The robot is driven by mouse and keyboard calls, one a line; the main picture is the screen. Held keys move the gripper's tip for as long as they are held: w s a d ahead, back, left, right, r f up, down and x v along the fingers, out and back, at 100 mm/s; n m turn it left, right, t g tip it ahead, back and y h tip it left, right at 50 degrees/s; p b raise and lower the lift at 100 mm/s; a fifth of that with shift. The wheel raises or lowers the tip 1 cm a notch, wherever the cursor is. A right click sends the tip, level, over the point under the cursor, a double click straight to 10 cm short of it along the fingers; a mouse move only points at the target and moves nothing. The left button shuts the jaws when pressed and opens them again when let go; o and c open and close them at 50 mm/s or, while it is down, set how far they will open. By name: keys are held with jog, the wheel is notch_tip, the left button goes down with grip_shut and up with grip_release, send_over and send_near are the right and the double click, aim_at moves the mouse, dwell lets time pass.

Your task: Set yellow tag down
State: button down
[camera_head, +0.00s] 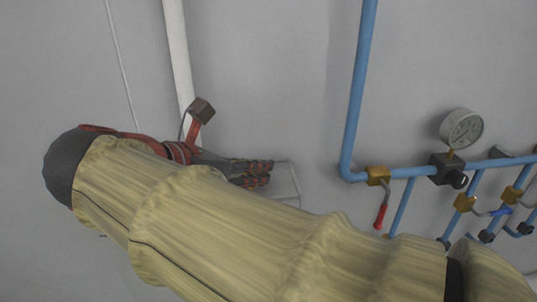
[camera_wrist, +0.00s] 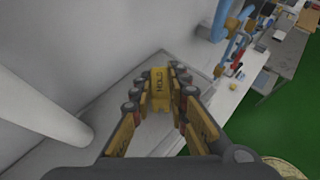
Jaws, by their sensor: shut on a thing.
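In the wrist view, a yellow tag (camera_wrist: 159,88) with dark lettering that reads like "HOLD" sits between the fingertips of my gripper (camera_wrist: 160,92). The gripper is shut on it from both sides. Below the tag is a pale grey flat surface; I cannot tell whether the tag touches it. In the head view my gripper (camera_head: 258,176) shows at the end of my arm, in front of the grey wall. The tag is hidden or too small to make out there.
Blue pipes (camera_head: 357,90) with valves and a round gauge (camera_head: 461,128) run along the wall to the right. A white pipe (camera_head: 179,60) stands behind my wrist. In the wrist view, a bench (camera_wrist: 285,62) with objects and a green floor (camera_wrist: 285,125) lie at right.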

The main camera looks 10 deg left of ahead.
jog(key=shift+s+a, duration=0.1)
jog(key=shift+a, duration=0.1)
jog(key=shift+a+f, duration=0.1)
jog(key=shift+a, duration=0.15)
jog(key=shift+w+f, duration=0.1)
jog(key=shift+w, duration=0.1)
jog(key=c, duration=2.2)
grip_release()
jog(key=shift+d, duration=0.2)
jog(key=shift+o, duration=0.7)
jog(key=shift+d, duration=0.1)
jog(key=o, duration=0.3)
jog(key=shift+a, duration=0.2)
jog(key=shift+d, duration=0.1)
jog(key=shift+s, duration=0.1)
